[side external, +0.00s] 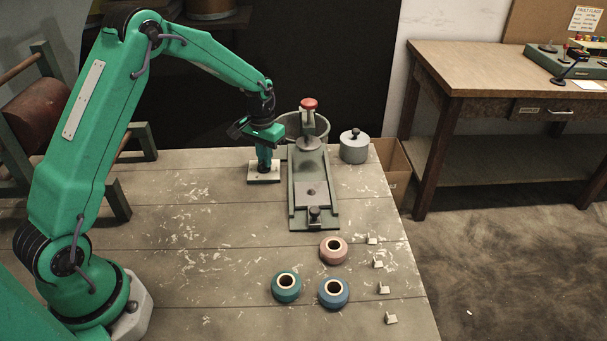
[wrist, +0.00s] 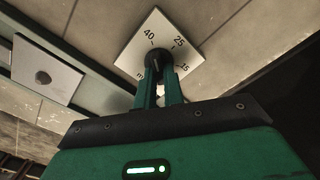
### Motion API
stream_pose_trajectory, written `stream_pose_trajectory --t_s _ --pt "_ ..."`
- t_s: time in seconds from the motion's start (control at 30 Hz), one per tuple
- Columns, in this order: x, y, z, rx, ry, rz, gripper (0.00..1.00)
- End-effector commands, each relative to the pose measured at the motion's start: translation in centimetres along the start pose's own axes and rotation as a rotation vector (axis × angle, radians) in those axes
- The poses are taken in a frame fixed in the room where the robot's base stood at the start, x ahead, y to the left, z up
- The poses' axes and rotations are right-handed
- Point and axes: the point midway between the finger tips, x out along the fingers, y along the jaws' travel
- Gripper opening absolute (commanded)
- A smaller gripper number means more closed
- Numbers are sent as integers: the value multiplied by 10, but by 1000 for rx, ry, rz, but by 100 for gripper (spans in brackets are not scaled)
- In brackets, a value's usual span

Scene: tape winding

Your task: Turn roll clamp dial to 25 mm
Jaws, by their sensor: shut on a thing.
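The dial's square white plate (side external: 264,179) lies on the table just left of the grey-green winding fixture. In the wrist view the plate (wrist: 181,31) carries the marks 40, 25 and 15, with a further mark partly hidden at its left corner. The dark round dial knob (wrist: 153,57) stands in its middle. My gripper (side external: 264,166) points down over the plate. In the wrist view its green fingers (wrist: 158,72) are shut on the knob. The fingers cover part of the knob, and I cannot tell which mark it points at.
The winding fixture (side external: 296,197) with a red-topped knob (side external: 309,104) stands close on the right. Pink (side external: 334,260), green (side external: 275,291) and blue (side external: 322,299) rolls and several small pale pieces lie in front. The table's left middle is clear apart from flakes.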

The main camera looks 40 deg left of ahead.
Motion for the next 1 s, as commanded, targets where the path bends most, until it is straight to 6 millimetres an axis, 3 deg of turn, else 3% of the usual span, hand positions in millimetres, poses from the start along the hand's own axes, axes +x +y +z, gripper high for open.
stream_pose_trajectory --t_s 1.0 --pt "-1 6 1 831 3 -1 0"
